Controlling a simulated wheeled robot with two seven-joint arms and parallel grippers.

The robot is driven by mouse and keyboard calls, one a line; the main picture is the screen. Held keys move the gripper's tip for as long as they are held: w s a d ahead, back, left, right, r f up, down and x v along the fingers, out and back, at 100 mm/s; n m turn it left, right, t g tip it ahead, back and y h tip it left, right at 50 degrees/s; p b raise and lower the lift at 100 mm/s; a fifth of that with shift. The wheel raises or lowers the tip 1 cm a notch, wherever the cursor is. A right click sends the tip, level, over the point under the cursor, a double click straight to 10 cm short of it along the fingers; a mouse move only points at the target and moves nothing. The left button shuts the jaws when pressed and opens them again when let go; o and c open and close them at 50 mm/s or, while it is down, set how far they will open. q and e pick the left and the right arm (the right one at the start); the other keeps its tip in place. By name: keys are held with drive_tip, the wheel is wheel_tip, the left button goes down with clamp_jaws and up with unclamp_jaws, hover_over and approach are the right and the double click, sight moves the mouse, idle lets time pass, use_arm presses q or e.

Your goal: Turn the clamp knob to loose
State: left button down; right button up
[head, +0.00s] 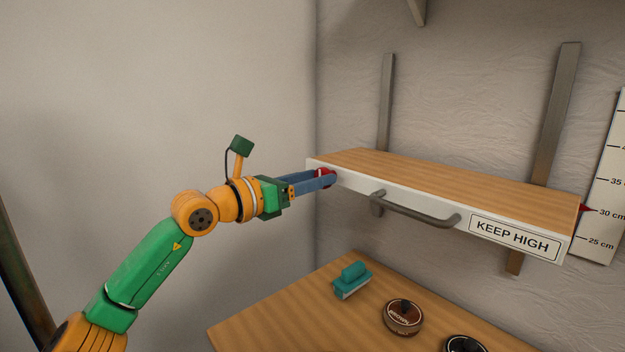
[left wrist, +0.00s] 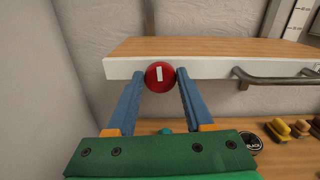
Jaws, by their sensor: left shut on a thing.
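The clamp knob (left wrist: 160,77) is a round red knob with a white mark that stands upright in the left wrist view. It sits on the white front edge of a wooden shelf (head: 440,185), near the shelf's left end. In the head view the knob (head: 325,174) is partly hidden by my fingers. My left gripper (head: 331,180) reaches it from the left. Its two blue fingers are shut on the knob, one on each side, as the left wrist view (left wrist: 161,80) shows. My right gripper is not in view.
The shelf has a grey handle (head: 415,210) and a "KEEP HIGH" label (head: 515,236). A height scale (head: 606,180) with a red pointer (head: 587,208) is at the right. A wall stands at the left.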

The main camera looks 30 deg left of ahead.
use_arm(q)
drive_tip(key=shift+a+f+n+p, duration=0.1)
drive_tip(key=shift+n+p, duration=1.4)
drive_tip(key=shift+n, duration=6.2)
drive_tip(key=shift+f+n+p, duration=0.1)
drive_tip(key=shift+n+p, duration=1.4)
drive_tip(key=shift+n, duration=6.2)
